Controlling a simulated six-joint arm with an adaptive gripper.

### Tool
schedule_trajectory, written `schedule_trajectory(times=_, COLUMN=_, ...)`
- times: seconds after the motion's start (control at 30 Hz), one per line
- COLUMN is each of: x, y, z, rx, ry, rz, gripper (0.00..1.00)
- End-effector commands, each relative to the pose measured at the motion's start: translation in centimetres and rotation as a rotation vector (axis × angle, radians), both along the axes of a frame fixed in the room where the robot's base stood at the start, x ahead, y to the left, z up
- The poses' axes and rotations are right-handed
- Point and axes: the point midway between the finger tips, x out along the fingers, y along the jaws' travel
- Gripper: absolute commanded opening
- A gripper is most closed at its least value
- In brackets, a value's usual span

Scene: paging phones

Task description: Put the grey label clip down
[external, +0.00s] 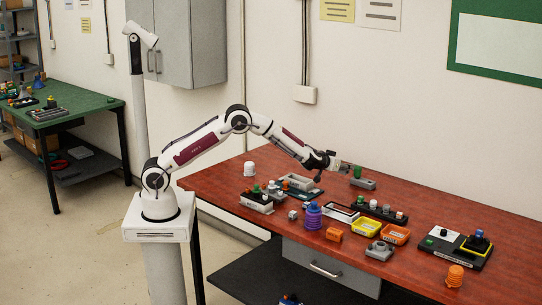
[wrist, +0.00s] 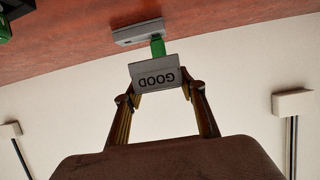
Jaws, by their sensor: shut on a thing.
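The grey label clip (wrist: 155,67) is a small flat plate marked GOOD, upside down in the wrist view. My gripper (wrist: 160,88) is shut on it, with one finger at each side edge. In the external view my gripper (external: 336,164) is above the back of the red-brown table (external: 300,228), and the clip shows as a small pale piece at its tip. Just beyond the clip is a green post (wrist: 158,46) on a grey base (wrist: 138,32). The same post (external: 357,172) and base (external: 364,184) show in the external view. I cannot tell whether the clip touches the post.
A black strip with several knobs (external: 380,210) stands in front of the grey base. Yellow (external: 366,227) and orange (external: 395,234) trays and a purple ringed piece (external: 313,216) are nearer the front. The wall (external: 420,120) is close behind. Bare table lies right of the base.

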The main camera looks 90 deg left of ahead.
Motion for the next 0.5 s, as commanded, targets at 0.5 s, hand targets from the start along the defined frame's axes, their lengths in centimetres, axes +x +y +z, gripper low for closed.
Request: schedule_trajectory(times=0.5, x=-0.33, y=-0.30, z=0.07, rx=0.000, ry=0.000, rz=-0.012, gripper=0.23)
